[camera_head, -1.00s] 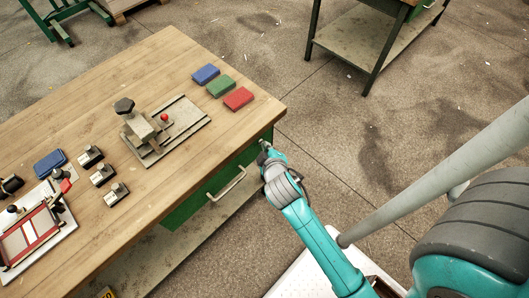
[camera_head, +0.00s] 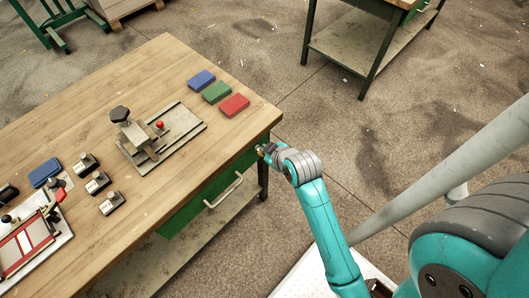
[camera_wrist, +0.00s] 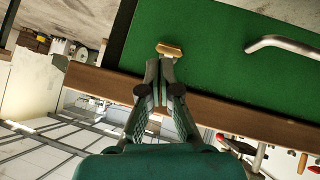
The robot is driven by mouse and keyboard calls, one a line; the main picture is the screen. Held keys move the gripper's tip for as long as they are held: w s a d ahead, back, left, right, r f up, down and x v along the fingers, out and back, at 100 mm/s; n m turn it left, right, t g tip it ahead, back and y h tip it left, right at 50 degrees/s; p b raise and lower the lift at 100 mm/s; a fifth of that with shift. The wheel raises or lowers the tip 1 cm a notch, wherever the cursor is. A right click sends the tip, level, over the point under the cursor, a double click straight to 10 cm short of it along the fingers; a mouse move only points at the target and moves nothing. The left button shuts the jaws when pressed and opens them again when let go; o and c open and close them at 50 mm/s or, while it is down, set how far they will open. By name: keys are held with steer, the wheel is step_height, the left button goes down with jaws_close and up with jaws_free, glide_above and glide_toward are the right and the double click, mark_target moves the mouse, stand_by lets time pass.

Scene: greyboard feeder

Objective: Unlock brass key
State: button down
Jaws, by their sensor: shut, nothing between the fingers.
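The brass key (camera_wrist: 170,50) sticks out of the green drawer front (camera_wrist: 215,55) in the wrist view, below the wooden table edge. My gripper (camera_wrist: 160,64) is shut, with its fingertips right at the key's near side and nothing held between them. Whether the tips touch the key I cannot tell. In the head view my gripper (camera_head: 262,150) is at the drawer front's right end, near the table corner, and the key cannot be made out clearly there.
A metal drawer handle (camera_head: 223,190) lies left of my gripper in the head view. The workbench top (camera_head: 190,160) carries a grey fixture (camera_head: 160,137), blue, green and red blocks (camera_head: 234,105), and several small black-and-grey items. Another table stands at the upper right.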

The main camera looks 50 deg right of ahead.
steer(key=shift+r, duration=0.45)
steer(key=shift+s+r, duration=0.1)
steer(key=v, duration=0.7)
steer(key=shift+s+a, duration=0.1)
steer(key=shift+s, duration=0.05)
stand_by(0.4)
steer(key=s+a+f+t, duration=0.1)
steer(key=s+a+f, duration=0.1)
steer(key=s+a, duration=0.25)
steer(key=s+a+r+t+y, duration=0.1)
steer(key=s+a+r+t, duration=0.1)
steer(key=s, duration=0.7)
steer(key=s+a+r+m+t+y, duration=0.1)
steer(key=s+a+r+t, duration=0.1)
steer(key=s+a+r, duration=0.2)
steer(key=s+a, duration=0.3)
steer(key=s, duration=0.2)
steer(key=shift+a+r+t+y, duration=0.2)
steer(key=shift+a+t+y, duration=0.1)
steer(key=shift+a+t, duration=0.1)
steer(key=shift+s, duration=0.15)
